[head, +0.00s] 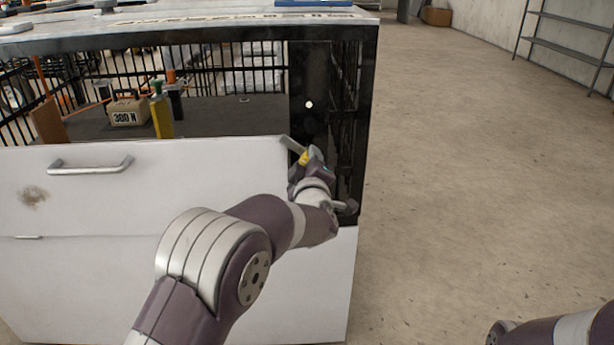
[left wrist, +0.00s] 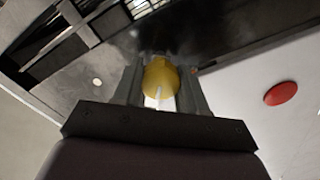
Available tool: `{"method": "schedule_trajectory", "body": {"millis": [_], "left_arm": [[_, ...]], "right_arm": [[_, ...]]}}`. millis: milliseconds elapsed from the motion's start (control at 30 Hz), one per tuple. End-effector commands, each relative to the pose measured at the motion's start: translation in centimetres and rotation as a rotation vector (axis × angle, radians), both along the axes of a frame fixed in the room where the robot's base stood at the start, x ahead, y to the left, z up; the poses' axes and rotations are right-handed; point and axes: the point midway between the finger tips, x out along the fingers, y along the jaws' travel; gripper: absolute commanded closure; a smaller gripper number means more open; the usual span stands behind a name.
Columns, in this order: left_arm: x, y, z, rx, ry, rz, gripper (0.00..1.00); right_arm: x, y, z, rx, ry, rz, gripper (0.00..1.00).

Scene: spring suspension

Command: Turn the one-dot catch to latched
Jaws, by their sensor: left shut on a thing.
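The one-dot catch is a yellow knob (head: 304,158) low on the dark panel at the right end of the cabinet front. One white dot (head: 309,104) marks the panel above it. My left gripper (head: 300,162) is at the knob and partly covers it in the head view. In the left wrist view, the yellow knob (left wrist: 160,78) sits between the two grey fingers of my left gripper (left wrist: 160,92), which is shut on it. A pale stripe shows on the knob's face. The white dot (left wrist: 97,82) lies to its left there. My right gripper is out of view.
A white drawer front (head: 200,190) with a metal handle (head: 90,166) is left of the catch. Behind it are a box marked 300 N (head: 128,112) and a yellow post (head: 161,112). A red disc (left wrist: 281,93) shows in the wrist view. The floor right of the cabinet is clear.

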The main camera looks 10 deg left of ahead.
Motion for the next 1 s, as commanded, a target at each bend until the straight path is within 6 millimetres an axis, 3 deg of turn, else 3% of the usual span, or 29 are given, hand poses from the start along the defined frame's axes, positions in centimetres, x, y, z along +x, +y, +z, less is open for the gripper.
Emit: {"method": "schedule_trajectory", "body": {"millis": [100, 500, 1000], "left_arm": [[0.0, 0.1, -0.5, -0.104, -0.033, 0.002, 1.0], [0.0, 0.1, -0.6, -0.429, -0.124, 0.001, 1.0], [0.0, 0.1, -0.3, -0.624, -0.179, 0.002, 1.0]], "right_arm": [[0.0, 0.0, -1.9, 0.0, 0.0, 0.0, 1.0], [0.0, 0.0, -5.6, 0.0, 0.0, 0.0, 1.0], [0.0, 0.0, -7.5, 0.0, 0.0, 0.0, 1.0]]}}
